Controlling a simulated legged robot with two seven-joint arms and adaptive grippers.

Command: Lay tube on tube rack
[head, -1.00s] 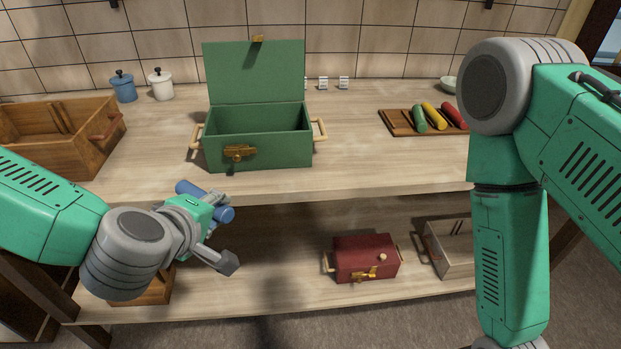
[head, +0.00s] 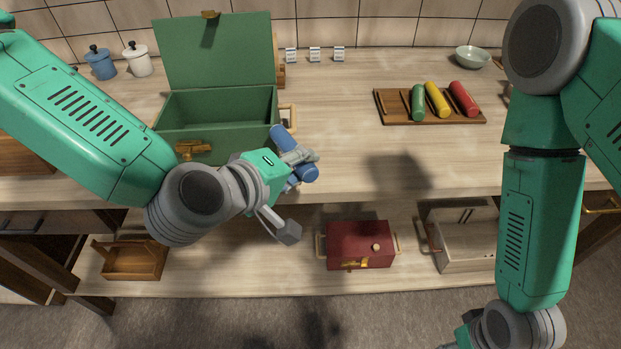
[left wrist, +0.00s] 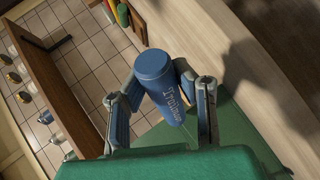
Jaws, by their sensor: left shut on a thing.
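A blue tube (head: 306,171) is held in my left gripper (head: 298,158), over the table near its front edge, right of the green box. In the left wrist view the tube (left wrist: 165,88) sits between the two fingers (left wrist: 165,100), with pale lettering on its side. The wooden tube rack (head: 391,110) lies on the table to the right. A green tube (head: 418,102), a yellow tube (head: 437,99) and a red tube (head: 463,98) lie side by side on it. The rack's left end is bare. My right gripper's fingers are out of view below the picture.
An open green box (head: 222,105) stands behind my left gripper. Blue (head: 100,65) and white (head: 138,61) jars and a pale bowl (head: 472,57) stand at the back. A red case (head: 358,245) is on the shelf below. The table between box and rack is clear.

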